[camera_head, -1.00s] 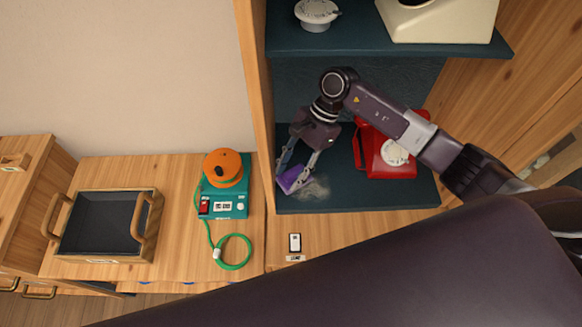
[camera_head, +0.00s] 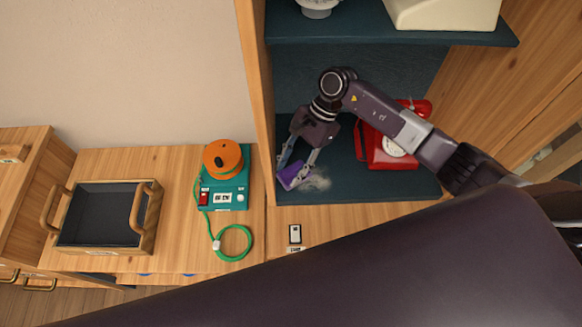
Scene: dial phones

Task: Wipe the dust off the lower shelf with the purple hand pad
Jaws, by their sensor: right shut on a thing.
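My right gripper (camera_head: 297,165) is shut on the purple hand pad (camera_head: 293,176) at the left end of the lower shelf (camera_head: 350,189), near its front edge. A pale grey dust patch (camera_head: 318,181) lies on the shelf just right of the pad. I cannot tell whether the pad presses on the shelf. A red dial phone (camera_head: 386,150) stands on the same shelf to the right, partly hidden behind my right arm. My left gripper is not in view.
The upper shelf (camera_head: 350,32) holds a cream phone (camera_head: 440,12) above my arm. The cabinet's left side panel (camera_head: 257,90) is close to the gripper. Left on the counter are a green device with an orange top (camera_head: 223,160), a green cable (camera_head: 234,243) and a handled tray (camera_head: 146,222).

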